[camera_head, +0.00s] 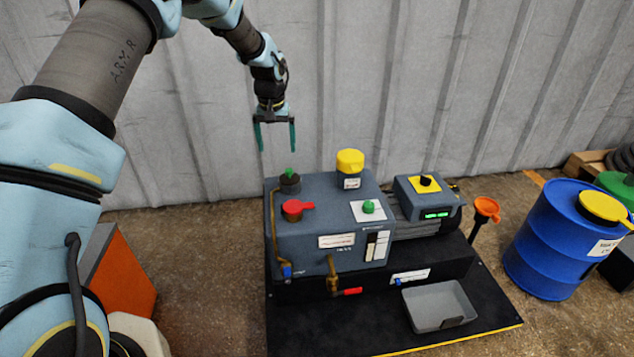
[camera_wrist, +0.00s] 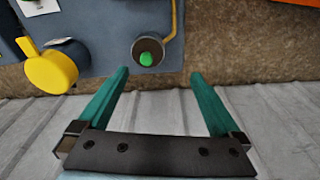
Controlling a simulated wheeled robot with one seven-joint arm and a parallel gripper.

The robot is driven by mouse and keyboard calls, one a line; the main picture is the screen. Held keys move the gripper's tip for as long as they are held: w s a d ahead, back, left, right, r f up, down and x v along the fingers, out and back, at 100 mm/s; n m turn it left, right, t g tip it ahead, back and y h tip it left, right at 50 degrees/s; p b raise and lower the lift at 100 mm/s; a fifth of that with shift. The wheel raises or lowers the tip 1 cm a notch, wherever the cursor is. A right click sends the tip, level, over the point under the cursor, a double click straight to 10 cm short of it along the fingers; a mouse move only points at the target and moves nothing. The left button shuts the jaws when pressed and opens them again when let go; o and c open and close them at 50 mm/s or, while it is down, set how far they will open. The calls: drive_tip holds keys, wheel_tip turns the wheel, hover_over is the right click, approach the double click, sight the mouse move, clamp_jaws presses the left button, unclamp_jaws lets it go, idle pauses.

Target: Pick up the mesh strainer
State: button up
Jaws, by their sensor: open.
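I cannot pick out a mesh strainer for certain. A dark round piece with a green knob (camera_head: 289,181) sits at the back left corner of the grey pump housing (camera_head: 310,243); whether it is the strainer I cannot tell. It also shows in the wrist view (camera_wrist: 147,50), just beyond and between my fingertips. My gripper (camera_head: 276,148) is open and empty, its green fingers pointing down above that corner, apart from the housing. In the wrist view my gripper (camera_wrist: 160,74) has nothing between its fingers.
The housing carries a red cap (camera_head: 297,207), a yellow cap (camera_head: 350,161) and a green button (camera_head: 368,206). A grey tray (camera_head: 440,304) lies on the black base. An orange funnel (camera_head: 486,207) and a blue drum (camera_head: 560,240) stand right. A corrugated wall is behind.

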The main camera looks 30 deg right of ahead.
sight(289, 170)
drive_tip(key=d+f, duration=0.1)
drive_tip(key=f, duration=0.1)
drive_tip(key=d+f, duration=0.2)
drive_tip(key=f, duration=0.1)
drive_tip(key=shift+d+f, duration=0.1)
drive_tip(key=shift+f, duration=0.2)
drive_tip(key=shift+w+d+f+b, duration=0.1)
drive_tip(key=shift+w+f+b, duration=0.05)
drive_tip(key=shift+f, duration=0.85)
drive_tip(key=shift+w+d+f+b, duration=0.1)
drive_tip(key=shift+w+f, duration=0.1)
drive_tip(key=shift+f, duration=0.8)
drive_tip(key=shift+w+d+f+b, duration=0.1)
drive_tip(key=shift+w+f+b, duration=0.05)
drive_tip(key=shift+f, duration=0.85)
drive_tip(key=c, duration=1.2)
